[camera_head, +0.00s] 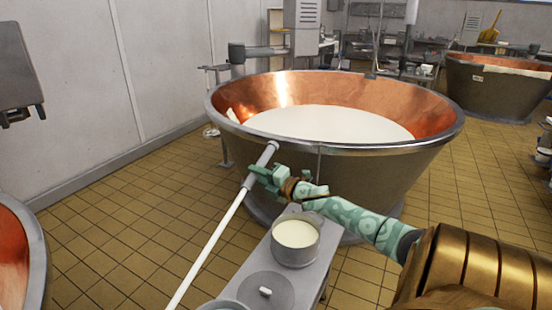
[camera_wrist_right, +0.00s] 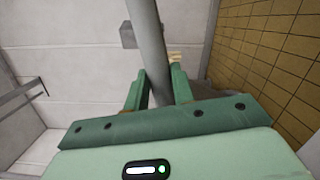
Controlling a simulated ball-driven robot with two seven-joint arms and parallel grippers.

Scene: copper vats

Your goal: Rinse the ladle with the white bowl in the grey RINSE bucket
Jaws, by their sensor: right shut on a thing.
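My right gripper (camera_head: 260,173) is shut on the grey upper part of a long pole, the ladle's handle (camera_head: 222,227). The handle's white shaft slopes down to the lower left and leaves the head view at the bottom, so the ladle's bowl is hidden. In the right wrist view the grey handle (camera_wrist_right: 148,45) runs up between the fingers of the gripper (camera_wrist_right: 158,88). A grey metal bucket (camera_head: 296,258) with pale liquid stands on a narrow bench, below and right of the gripper. No RINSE label is readable. My left gripper is not seen.
A large copper vat (camera_head: 345,150) of white liquid stands just beyond the gripper. The grey bench (camera_head: 243,268) also bears a round lid (camera_head: 267,292) with a white knob. Another copper vat (camera_head: 22,255) edges in at left. Tiled floor (camera_head: 130,215) is open between.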

